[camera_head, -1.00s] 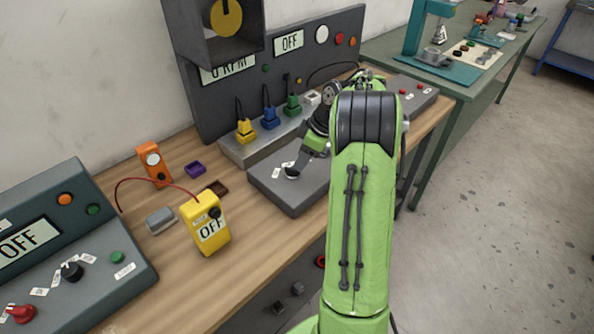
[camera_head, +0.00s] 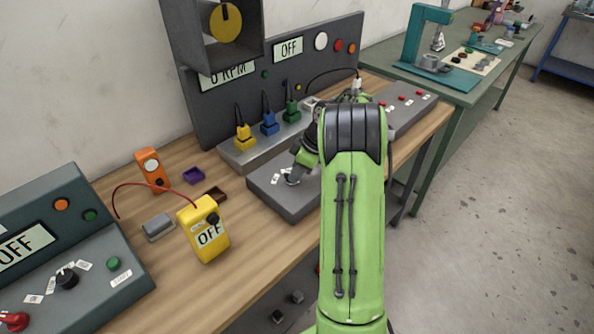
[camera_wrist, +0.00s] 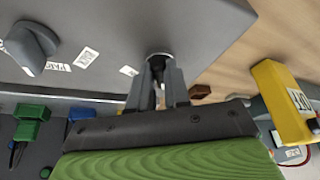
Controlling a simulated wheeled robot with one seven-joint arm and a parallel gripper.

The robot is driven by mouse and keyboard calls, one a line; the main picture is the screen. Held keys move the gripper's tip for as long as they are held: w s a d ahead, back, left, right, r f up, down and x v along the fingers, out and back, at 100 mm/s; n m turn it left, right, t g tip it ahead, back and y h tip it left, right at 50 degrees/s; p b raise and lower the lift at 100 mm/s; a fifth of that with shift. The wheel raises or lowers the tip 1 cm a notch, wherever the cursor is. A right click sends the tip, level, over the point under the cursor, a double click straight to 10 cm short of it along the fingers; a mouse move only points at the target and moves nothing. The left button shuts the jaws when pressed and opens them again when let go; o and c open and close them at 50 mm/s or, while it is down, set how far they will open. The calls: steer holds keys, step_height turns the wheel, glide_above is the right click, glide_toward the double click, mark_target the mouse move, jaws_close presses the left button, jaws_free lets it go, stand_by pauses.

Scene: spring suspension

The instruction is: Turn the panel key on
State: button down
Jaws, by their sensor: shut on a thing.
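The panel key (camera_wrist: 157,62) sits in a round metal collar on the grey panel box (camera_wrist: 120,25). My gripper (camera_wrist: 158,75) is closed on the key, one finger on each side, and hides most of it. In the head view my gripper (camera_head: 291,179) is low at the left part of the same grey box (camera_head: 286,204); the key cannot be made out there. Small white labels (camera_wrist: 129,71) lie on the panel beside the key. How far the key is turned cannot be told.
A grey knob (camera_wrist: 32,46) stands on the same box. A yellow meter (camera_head: 204,236) stands to the left on the wooden bench. Yellow, blue and green plugs (camera_head: 269,123) stand behind the box. The upright panel's display (camera_head: 288,49) reads OFF.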

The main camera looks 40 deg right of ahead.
steer(key=m+b, duration=0.1)
steer(key=m+h, duration=0.1)
steer(key=shift+a+m+t+b, duration=0.2)
steer(key=shift+m+t+b, duration=0.1)
steer(key=shift+t+b, duration=0.1)
steer(key=m, duration=0.1)
steer(key=m+h+b, duration=0.1)
steer(key=m, duration=0.1)
steer(key=shift+s+a+m, duration=0.1)
steer(key=shift+a+m, duration=0.1)
steer(key=shift+m, duration=0.1)
steer(key=m, duration=0.2)
steer(key=m+h, duration=0.2)
steer(key=m, duration=0.1)
steer(key=shift+a+m+b, duration=0.3)
steer(key=shift+b, duration=0.05)
steer(key=shift+h, duration=0.3)
steer(key=c, duration=1.1)
jaws_free()
